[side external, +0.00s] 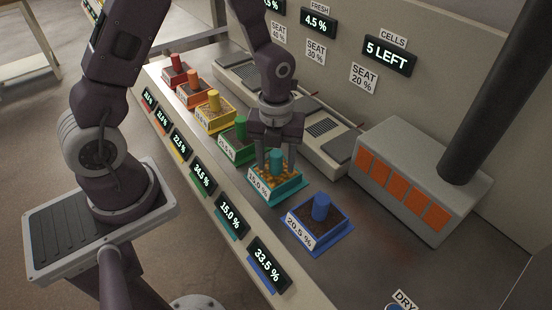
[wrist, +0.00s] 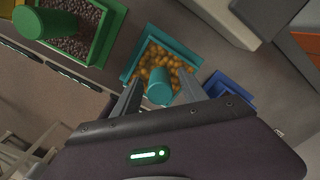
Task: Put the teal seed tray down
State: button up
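The teal seed tray (side external: 290,188) sits in the row of trays on the bench, between the green and blue trays. It holds orange-yellow contents, bears a "15.0 %" label and has an upright teal knob (side external: 277,160). My gripper (side external: 274,168) is directly over it, pointing down, with one finger on each side of the knob. In the wrist view, the tray (wrist: 133,62) lies just beyond my gripper (wrist: 158,80), and the knob (wrist: 160,88) stands between the fingers. Gaps show between the knob and both fingers. The gripper body hides the tray's near side.
The green tray (side external: 236,158) and blue tray (side external: 335,232) stand close on either side. Yellow, orange and red trays continue up the row. Readout displays (side external: 232,217) line the bench's front edge. A grey box with orange panels (side external: 420,180) and a dark post (side external: 500,90) stand right.

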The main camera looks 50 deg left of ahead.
jog(key=shift+r, duration=0.1)
notch_tip(320, 180, up, 12)
jog(key=s+r+n+t, duration=0.2)
jog(key=s+r+n, duration=0.3)
jog(key=n, duration=0.8)
jog(key=s+r+n+t, duration=0.3)
jog(key=s+r+n, duration=0.3)
jog(key=s+n, duration=0.5)
jog(key=n, duration=0.3)
jog(key=shift+r+t, duration=0.3)
